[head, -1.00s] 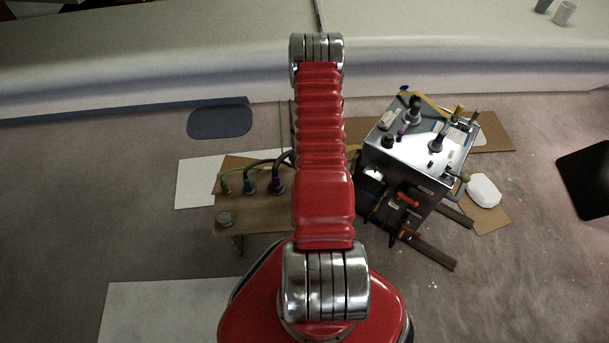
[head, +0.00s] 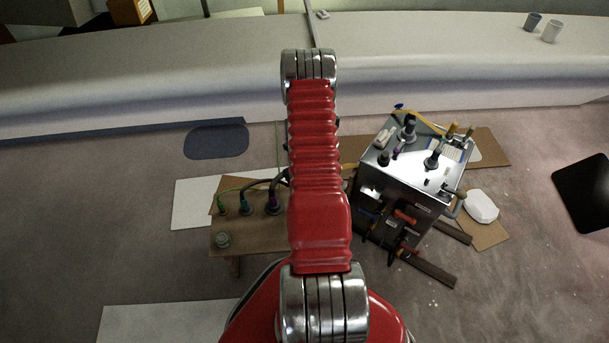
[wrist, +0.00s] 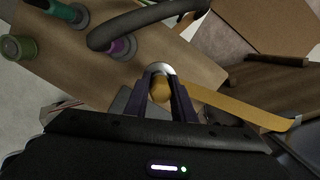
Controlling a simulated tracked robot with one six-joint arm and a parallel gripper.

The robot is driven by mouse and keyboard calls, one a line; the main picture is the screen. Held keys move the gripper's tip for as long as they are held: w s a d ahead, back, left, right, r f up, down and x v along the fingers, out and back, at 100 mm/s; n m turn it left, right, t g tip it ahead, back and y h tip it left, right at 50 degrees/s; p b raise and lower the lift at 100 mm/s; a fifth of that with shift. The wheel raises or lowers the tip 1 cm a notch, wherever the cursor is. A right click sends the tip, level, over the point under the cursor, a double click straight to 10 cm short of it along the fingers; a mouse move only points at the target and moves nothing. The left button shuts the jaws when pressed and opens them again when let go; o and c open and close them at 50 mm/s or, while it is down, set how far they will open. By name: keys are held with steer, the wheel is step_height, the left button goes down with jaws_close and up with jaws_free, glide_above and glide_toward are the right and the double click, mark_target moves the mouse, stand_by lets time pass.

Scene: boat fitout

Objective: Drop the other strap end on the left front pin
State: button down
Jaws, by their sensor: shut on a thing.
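My gripper (wrist: 160,76) is shut on the end of a yellow strap (wrist: 232,108), with a pale ring showing between the fingertips. The strap runs off to the right in the wrist view. My gripper is hidden behind my red arm in the head view. A short yellow piece of strap (head: 350,172) shows between my arm and the metal box (head: 405,170). Another yellow strap length (head: 425,121) lies along the box's far top edge. Black pins (head: 384,159) stand on the box top. I cannot tell which is the left front pin.
A brown board (head: 245,235) left of my arm carries a purple-collared cable plug (wrist: 120,47), a green-collared plug (wrist: 75,18) and a round green-sided piece (wrist: 18,47). A white case (head: 481,206) lies right of the box. Open floor (head: 120,230) is at the left.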

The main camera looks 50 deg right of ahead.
steer(key=w+a+r+n+g+y, duration=0.1)
steer(key=w+a+r+n+y, duration=0.1)
steer(key=w+a+r+n, duration=1.65)
steer(key=a+r+n+g+h, duration=0.1)
steer(key=a+r+n+g, duration=0.1)
steer(key=a+r+n, duration=1.9)
steer(key=shift+w+a+r+n, duration=0.3)
steer(key=shift+a+n, duration=0.25)
steer(key=shift+a, duration=0.7)
steer(key=shift+d, duration=0.1)
